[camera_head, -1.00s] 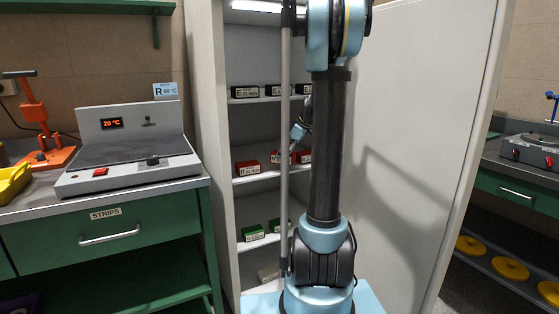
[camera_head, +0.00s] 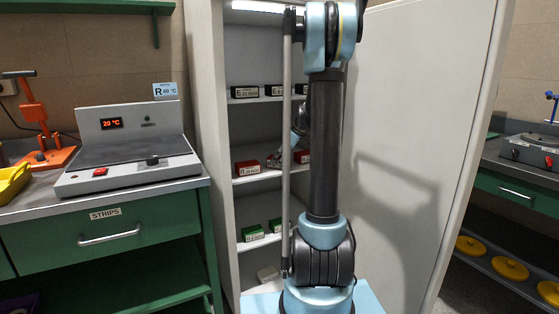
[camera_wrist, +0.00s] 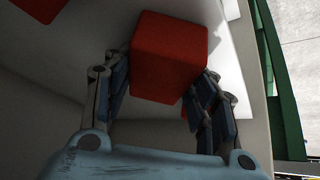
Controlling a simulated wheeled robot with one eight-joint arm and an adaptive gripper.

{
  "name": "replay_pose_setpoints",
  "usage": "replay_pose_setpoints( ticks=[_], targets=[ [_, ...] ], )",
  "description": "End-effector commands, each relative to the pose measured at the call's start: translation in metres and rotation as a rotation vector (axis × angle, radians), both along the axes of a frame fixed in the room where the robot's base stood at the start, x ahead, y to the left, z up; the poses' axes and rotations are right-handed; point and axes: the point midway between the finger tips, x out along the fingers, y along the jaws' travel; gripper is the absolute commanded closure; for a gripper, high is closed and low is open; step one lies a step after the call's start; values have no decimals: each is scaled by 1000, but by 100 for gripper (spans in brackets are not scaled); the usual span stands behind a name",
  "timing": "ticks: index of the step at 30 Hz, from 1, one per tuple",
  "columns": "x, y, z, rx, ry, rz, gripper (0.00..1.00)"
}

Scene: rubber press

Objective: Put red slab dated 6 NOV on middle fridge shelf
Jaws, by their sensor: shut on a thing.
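My gripper (camera_wrist: 166,76) is shut on a red slab (camera_wrist: 170,52) in the wrist view, with one finger on each side of it. The date label on this slab does not show there. In the head view, my arm and a vertical pole hide most of the gripper, in front of the middle fridge shelf (camera_head: 255,178). Red slabs show at that shelf, one at the left (camera_head: 247,167) and one right of the pole (camera_head: 302,156). A further red patch (camera_head: 273,161) shows beside the gripper; I cannot tell whether it is the held slab. The dates are too small to read surely.
Black slabs (camera_head: 245,91) stand on the shelf above and green slabs (camera_head: 252,233) on the shelf below. The fridge door (camera_head: 425,130) is open at the right. A heating plate (camera_head: 125,155) stands on the left bench.

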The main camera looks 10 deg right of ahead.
Motion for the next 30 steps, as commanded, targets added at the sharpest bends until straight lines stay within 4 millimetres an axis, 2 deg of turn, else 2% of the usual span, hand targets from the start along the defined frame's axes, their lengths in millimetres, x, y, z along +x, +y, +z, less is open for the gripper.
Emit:
replay_pose_setpoints(
  ticks=[2,3,5,19,23,30],
  targets=[
    [0,0,-1,0,0,0,87],
    [0,0,-1,0,0,0,39],
    [0,0,-1,0,0,0,27],
    [-1,-2,5,0,0,-1,27],
    [-7,-10,20,0,0,-1,27],
    [-21,-30,59,-1,0,-1,27]
  ],
)
